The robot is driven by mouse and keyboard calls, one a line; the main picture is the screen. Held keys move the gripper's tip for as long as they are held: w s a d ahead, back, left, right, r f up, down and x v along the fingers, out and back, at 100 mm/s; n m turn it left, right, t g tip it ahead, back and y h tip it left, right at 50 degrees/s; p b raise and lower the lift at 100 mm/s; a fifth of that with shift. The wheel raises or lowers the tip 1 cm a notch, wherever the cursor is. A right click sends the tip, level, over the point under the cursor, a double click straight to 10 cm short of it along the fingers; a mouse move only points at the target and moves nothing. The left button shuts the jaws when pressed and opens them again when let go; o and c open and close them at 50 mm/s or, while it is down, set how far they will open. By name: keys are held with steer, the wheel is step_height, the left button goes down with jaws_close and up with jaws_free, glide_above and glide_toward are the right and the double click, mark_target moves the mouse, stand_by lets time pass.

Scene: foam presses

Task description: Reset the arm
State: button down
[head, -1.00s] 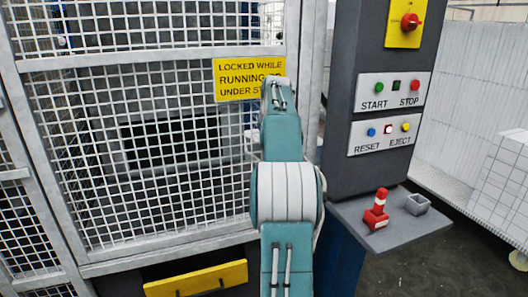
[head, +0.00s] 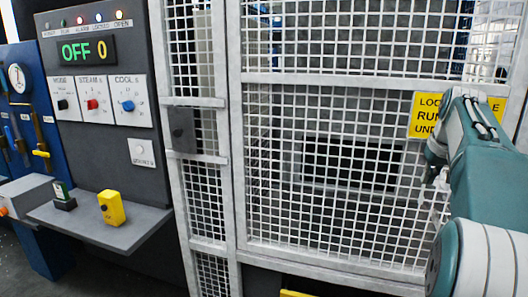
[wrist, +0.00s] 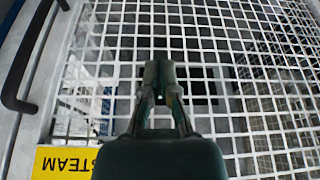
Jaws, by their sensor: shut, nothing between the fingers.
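My gripper (wrist: 160,68) shows in the wrist view with its fingers together and nothing between them. It points at the white wire mesh door (wrist: 240,70); I cannot tell the gap between them. In the head view my arm stands at the right edge in front of the mesh door (head: 330,215), and it hides part of a yellow warning sign (head: 425,115). My fingers are hard to make out there.
A control panel (head: 145,80) with a display reading OFF 0 stands at the left. Its shelf (head: 130,232) holds a yellow block (head: 111,207) and a small dark green thing (head: 64,197). A dark bar handle (wrist: 28,60) is at the wrist view's upper left.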

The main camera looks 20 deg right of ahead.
steer(key=s+a+f+n, duration=0.1)
steer(key=s+a, duration=0.1)
steer(key=a, duration=0.9)
steer(key=s+a+f+n, duration=0.1)
steer(key=a, duration=1)
steer(key=s+a+f+n+t+y, duration=0.1)
steer(key=s+a+f+n+y, duration=0.1)
steer(key=s+a+f, duration=1.1)
steer(key=s+a+n, duration=0.1)
steer(key=s+a, duration=0.1)
steer(key=a, duration=0.1)
steer(key=shift+s+a+f+t, duration=0.25)
steer(key=shift+a+f+t, duration=0.05)
steer(key=shift+f, duration=0.05)
